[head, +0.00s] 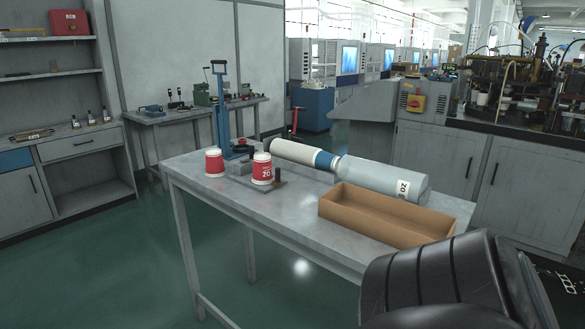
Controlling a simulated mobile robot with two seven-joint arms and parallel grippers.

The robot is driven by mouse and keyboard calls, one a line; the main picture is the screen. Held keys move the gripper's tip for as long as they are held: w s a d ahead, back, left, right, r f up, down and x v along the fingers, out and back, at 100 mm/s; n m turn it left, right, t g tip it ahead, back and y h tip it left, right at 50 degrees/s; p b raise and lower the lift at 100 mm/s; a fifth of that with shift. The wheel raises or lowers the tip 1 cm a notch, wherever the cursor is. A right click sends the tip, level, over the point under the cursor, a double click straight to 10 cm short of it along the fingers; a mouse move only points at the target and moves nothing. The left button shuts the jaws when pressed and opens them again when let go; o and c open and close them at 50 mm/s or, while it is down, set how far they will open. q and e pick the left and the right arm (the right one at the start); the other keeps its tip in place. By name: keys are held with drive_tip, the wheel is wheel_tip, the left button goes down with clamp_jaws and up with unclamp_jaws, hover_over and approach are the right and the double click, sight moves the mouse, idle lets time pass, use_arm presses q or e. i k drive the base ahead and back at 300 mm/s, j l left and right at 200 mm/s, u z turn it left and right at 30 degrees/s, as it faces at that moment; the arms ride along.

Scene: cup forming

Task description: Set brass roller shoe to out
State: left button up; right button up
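I cannot make out a brass roller shoe as a separate part in the head view. A dark machine (515,82) with brownish and brass-toned parts stands at the far right, on grey cabinets. It is too small and crowded to tell the setting of any part. Neither of my grippers shows.
A grey table (290,205) stands in front, with two red-and-white cups (262,170) (214,163), a blue upright hand press (223,120), a long sleeve (385,178) and an open cardboard box (375,222). Green floor is clear at left. A dark ribbed form fills the bottom right.

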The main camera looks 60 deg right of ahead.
sight(277, 183)
drive_tip(key=i+z, duration=0.25)
drive_tip(key=z, duration=0.2)
drive_tip(key=i+j+z, duration=0.1)
drive_tip(key=i+z, duration=0.3)
drive_tip(key=i+j+z, duration=0.15)
drive_tip(key=z, duration=0.3)
drive_tip(key=i+j+z, duration=0.2)
drive_tip(key=z, duration=0.25)
drive_tip(key=i+j+z, duration=0.15)
drive_tip(key=j+z, duration=0.25)
drive_tip(key=i+j+z, duration=0.15)
drive_tip(key=j+z, duration=0.15)
drive_tip(key=z, duration=0.15)
drive_tip(key=j+z, duration=0.4)
